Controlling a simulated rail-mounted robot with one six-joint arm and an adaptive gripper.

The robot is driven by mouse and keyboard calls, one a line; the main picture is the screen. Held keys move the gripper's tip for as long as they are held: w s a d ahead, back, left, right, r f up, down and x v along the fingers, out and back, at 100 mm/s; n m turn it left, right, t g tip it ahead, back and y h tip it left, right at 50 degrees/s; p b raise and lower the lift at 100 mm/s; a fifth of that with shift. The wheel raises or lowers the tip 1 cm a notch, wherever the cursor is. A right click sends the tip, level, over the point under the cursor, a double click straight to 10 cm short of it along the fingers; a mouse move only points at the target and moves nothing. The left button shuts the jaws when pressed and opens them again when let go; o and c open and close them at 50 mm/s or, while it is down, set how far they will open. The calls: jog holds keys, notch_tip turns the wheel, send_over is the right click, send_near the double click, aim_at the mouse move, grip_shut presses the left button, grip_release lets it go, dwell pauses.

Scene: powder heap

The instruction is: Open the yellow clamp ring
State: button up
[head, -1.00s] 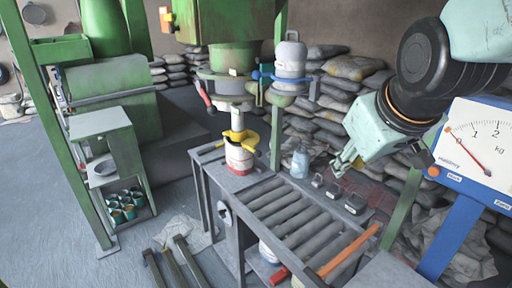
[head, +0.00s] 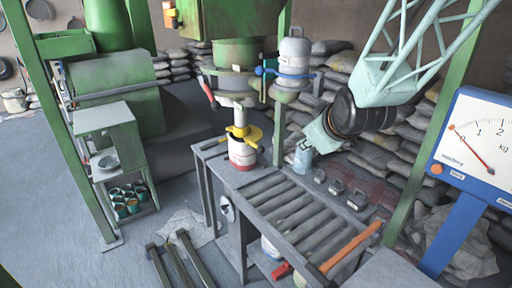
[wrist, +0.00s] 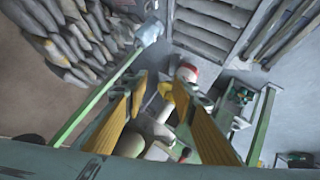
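The yellow clamp ring (head: 240,133) sits around the neck at the top of a white can with a red band (head: 242,155), under the filling spout (head: 238,105). In the wrist view the yellow ring (wrist: 166,90) shows between my fingers, partly hidden, with the red and white can (wrist: 186,72) just beyond. My gripper (head: 306,146) is to the right of the ring and apart from it, near the pale blue jar (head: 302,161). The wrist view shows the two fingers of my gripper (wrist: 160,82) spread, with nothing held between them.
Green posts flank the area.

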jog(key=w+a+f+n+t+y, duration=0.1)
jog(key=w+a+f+n+t, duration=0.15)
jog(key=w+a+f, duration=0.6)
jog(key=n+t+y, duration=0.2)
jog(key=n+y, duration=0.1)
jog(key=n, duration=0.2)
send_near(258, 147)
jog(key=shift+s+f+m+p, duration=0.25)
jog(key=shift+p, duration=0.15)
jog(key=shift+b+x, duration=0.85)
jog(key=shift+x, duration=6)
jog(key=shift+d, duration=0.1)
jog(key=shift+c, duration=0.5)
grip_shut()
